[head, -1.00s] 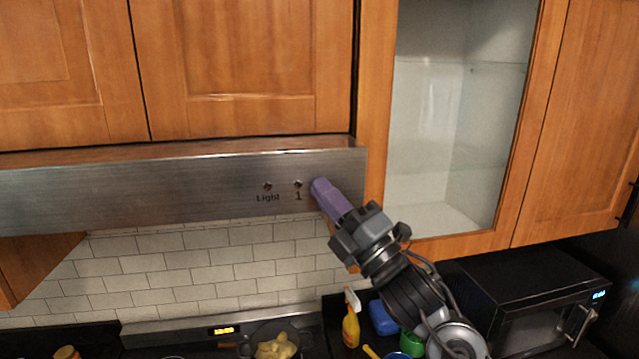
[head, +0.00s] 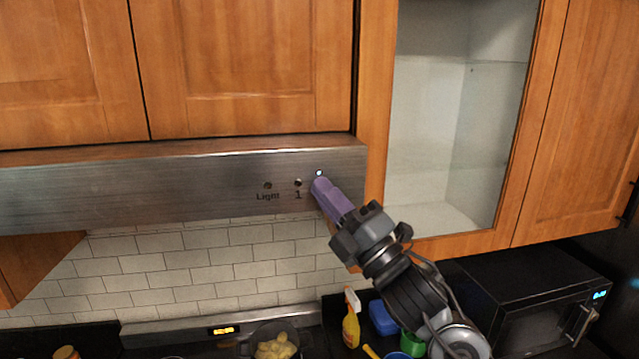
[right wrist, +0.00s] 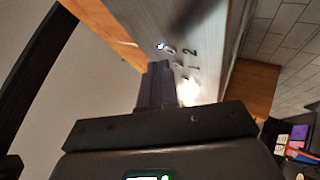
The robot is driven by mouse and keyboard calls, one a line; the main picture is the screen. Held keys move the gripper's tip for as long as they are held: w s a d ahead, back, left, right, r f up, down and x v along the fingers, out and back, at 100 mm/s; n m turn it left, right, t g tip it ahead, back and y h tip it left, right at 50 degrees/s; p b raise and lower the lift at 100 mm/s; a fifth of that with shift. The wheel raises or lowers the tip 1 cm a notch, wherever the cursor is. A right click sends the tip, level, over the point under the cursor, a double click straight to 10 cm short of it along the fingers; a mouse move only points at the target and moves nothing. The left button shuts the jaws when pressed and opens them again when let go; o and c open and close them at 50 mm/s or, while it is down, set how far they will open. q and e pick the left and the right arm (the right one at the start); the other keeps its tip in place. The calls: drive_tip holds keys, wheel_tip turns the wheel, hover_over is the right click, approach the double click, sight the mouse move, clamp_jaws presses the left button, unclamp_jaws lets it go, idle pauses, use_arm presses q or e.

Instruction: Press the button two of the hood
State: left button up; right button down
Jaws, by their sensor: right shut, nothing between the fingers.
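The hood (head: 150,195) is a brushed-metal panel under the wooden cabinets. Its front has a dark button above "Light" (head: 267,185), one above "1" (head: 298,183), and a third with a pale blue light (head: 319,173) just above my fingertips. In the head view my gripper hides any label below it. A "2" (right wrist: 193,53) and a blue light (right wrist: 161,46) show in the right wrist view. My right gripper (head: 321,184) has purple fingers, shut and empty, at the hood front by the lit button; I cannot tell whether they touch. My left gripper is not in view.
A glass-door cabinet (head: 440,120) is to the right of the hood. Below are a stove with a pan of yellow food (head: 276,347), a yellow spray bottle (head: 351,322) and a black microwave (head: 530,290). The space before the hood's left part is clear.

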drive_tip(key=shift+s, duration=0.2)
drive_tip(key=shift+s+d+b, duration=0.25)
drive_tip(key=shift+s+b, duration=0.05)
drive_tip(key=shift+s, duration=0.65)
drive_tip(key=shift+s+d+b, duration=0.25)
drive_tip(key=shift+s+b, duration=0.05)
drive_tip(key=shift+s, duration=0.7)
drive_tip(key=shift+s+d+b, duration=0.25)
drive_tip(key=shift+s+b, duration=0.05)
drive_tip(key=shift+s, duration=0.65)
drive_tip(key=shift+f, duration=0.15)
